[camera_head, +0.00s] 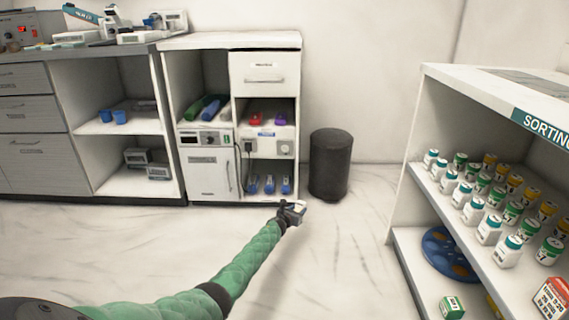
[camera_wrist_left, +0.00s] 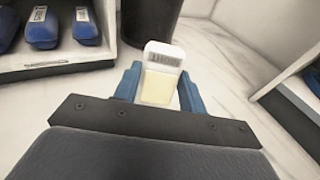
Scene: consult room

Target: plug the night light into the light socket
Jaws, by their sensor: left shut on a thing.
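My left gripper (camera_head: 292,212) is shut on the night light (camera_wrist_left: 160,75), a small white piece with a cream-yellow panel, held between two blue fingers in the left wrist view. In the head view the night light (camera_head: 299,205) is a small pale shape at the end of my green left arm, in front of the white cabinet. What looks like the light socket (camera_head: 285,147) is a pale round outlet on the cabinet's middle panel, above and behind the gripper. It does not show in the wrist view. My right gripper is not in view.
A black plug with a cord (camera_head: 248,147) sits left of the socket. Blue items (camera_head: 268,185) lie on the shelf below. A dark bin (camera_head: 331,165) stands right of the cabinet. The sorting shelf (camera_head: 405,205) with bottles is at right. The floor between is clear.

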